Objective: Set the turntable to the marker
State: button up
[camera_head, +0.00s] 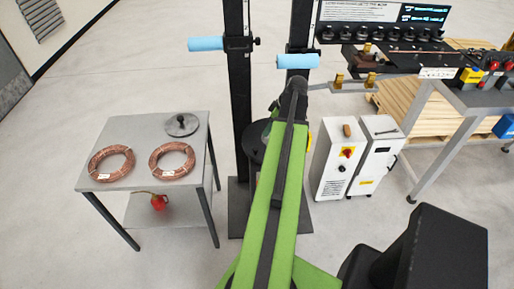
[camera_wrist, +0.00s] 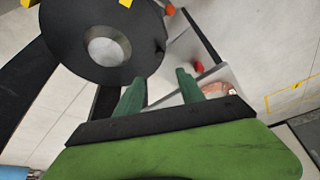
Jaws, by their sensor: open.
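The turntable appears to be the black round disc (camera_wrist: 75,58) with a silver hub (camera_wrist: 107,47) in the wrist view. A small dark peg or notch (camera_wrist: 160,47) shows near its right edge, and yellow parts (camera_wrist: 125,3) show at its top edge. In the head view a black disc (camera_head: 254,140) is mostly hidden behind my arm. My gripper (camera_wrist: 160,76) is open and empty; its two green fingers point toward the disc's lower right edge, and I cannot tell whether they touch it. In the head view it is hidden. I cannot make out a marker for certain.
A grey table (camera_head: 130,179) at left holds two copper coils (camera_head: 111,163) (camera_head: 171,160) and a grey lidded disc (camera_head: 182,125). Black posts (camera_head: 239,80) with blue rollers (camera_head: 297,61) stand behind my arm. White machine boxes (camera_head: 338,165) and a workbench (camera_head: 425,60) are at right.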

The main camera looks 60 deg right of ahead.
aim_at(255, 149)
jog(key=b+x, duration=1.4)
jog(key=x, duration=0.2)
jog(key=shift+f+b, duration=0.35)
jog(key=shift+f, duration=0.05)
jog(key=shift+a+r, duration=0.1)
grip_shut()
